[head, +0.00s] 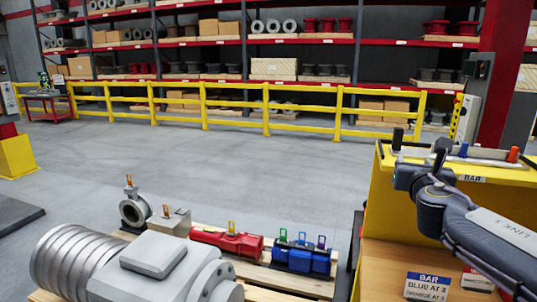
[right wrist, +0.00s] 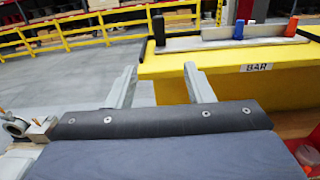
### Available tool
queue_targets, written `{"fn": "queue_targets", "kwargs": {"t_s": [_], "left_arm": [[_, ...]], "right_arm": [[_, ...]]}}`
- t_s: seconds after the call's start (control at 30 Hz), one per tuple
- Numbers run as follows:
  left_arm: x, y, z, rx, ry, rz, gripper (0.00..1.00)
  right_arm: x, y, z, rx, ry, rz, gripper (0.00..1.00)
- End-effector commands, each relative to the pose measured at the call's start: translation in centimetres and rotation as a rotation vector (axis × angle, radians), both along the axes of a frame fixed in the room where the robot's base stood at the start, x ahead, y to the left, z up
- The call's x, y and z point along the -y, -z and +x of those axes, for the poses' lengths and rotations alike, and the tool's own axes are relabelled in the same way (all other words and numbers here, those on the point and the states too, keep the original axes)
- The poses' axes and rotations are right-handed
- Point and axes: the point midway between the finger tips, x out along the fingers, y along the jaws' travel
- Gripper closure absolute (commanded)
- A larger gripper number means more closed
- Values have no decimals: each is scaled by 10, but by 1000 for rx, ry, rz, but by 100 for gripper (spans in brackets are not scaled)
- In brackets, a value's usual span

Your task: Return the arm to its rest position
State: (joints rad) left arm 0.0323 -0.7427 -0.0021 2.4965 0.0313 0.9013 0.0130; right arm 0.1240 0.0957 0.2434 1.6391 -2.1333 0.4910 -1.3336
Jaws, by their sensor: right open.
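My right arm (head: 480,230) reaches in from the right edge of the head view, bent above the yellow bar stand (head: 400,205). Its gripper (head: 440,155) is beside the stand's top, partly hidden by its own wrist. In the right wrist view the two grey fingers of the right gripper (right wrist: 161,70) stand wide apart with nothing between them. The stand's yellow front (right wrist: 250,75) shows beyond and to the right of the fingers. My left gripper is not in view.
The stand carries black (head: 397,138), blue (head: 463,149) and orange (head: 513,154) pieces. Open floor (head: 230,170) lies before the yellow railing (head: 235,105).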

Motion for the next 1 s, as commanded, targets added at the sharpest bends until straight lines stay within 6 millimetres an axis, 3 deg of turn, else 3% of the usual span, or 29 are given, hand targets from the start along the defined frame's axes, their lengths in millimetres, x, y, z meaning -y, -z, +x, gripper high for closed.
{"fn": "queue_targets", "kwargs": {"t_s": [0.37,0.57,0.73,0.83,1.0], "left_arm": [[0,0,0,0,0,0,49],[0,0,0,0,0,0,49],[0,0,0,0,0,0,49],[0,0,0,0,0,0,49],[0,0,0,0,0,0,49]], "right_arm": [[16,22,-39,13,96,348,53],[28,51,-79,29,210,683,53],[32,93,-131,59,380,1098,53],[25,133,-178,89,551,1445,53],[-17,207,-263,150,962,2087,53]]}}
